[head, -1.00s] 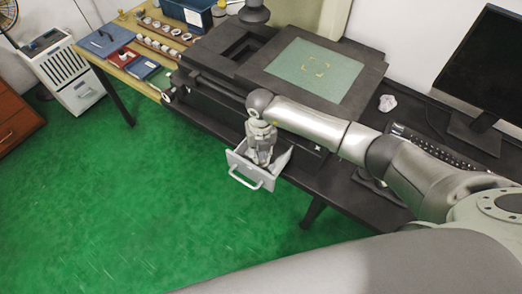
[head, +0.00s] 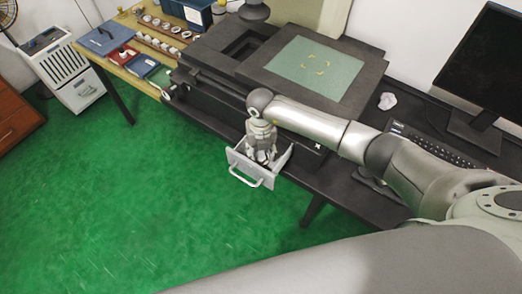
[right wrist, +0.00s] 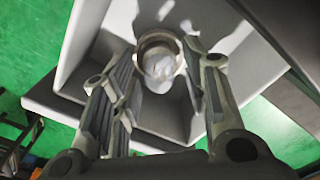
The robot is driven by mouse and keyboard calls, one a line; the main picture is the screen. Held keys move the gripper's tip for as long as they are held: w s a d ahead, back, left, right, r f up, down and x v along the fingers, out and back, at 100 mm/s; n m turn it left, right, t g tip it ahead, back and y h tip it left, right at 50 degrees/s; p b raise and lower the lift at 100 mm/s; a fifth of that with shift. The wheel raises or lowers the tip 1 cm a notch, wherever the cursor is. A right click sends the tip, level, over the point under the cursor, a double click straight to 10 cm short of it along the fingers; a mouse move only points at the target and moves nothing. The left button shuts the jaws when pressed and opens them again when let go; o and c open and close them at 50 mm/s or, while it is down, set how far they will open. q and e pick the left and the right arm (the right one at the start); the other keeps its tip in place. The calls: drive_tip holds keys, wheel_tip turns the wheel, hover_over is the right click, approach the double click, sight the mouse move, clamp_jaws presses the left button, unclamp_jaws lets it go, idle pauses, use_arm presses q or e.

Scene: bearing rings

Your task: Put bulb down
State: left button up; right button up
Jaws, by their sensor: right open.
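The bulb (right wrist: 158,62) is a pale, rounded thing with a darker ring-like rim, in the right wrist view. It rests inside the pulled-out light grey drawer (head: 241,168) under the black desk. My right gripper (head: 262,156) reaches down into this drawer. In the right wrist view its two fingers (right wrist: 158,58) stand apart on either side of the bulb, with a gap visible at each side. In the head view the fingers and drawer walls hide the bulb. My left gripper is not in view.
The drawer's grey walls (right wrist: 82,45) stand close around the fingers. Above is the black desk with a green-topped dark block (head: 320,68), a keyboard (head: 430,148), a monitor (head: 490,70) and a crumpled white thing (head: 388,101). Green floor (head: 130,200) lies open in front.

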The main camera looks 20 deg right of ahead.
drive_tip(key=shift+r, duration=0.5)
wheel_tip(320, 180, up, 11)
drive_tip(key=b, duration=0.3)
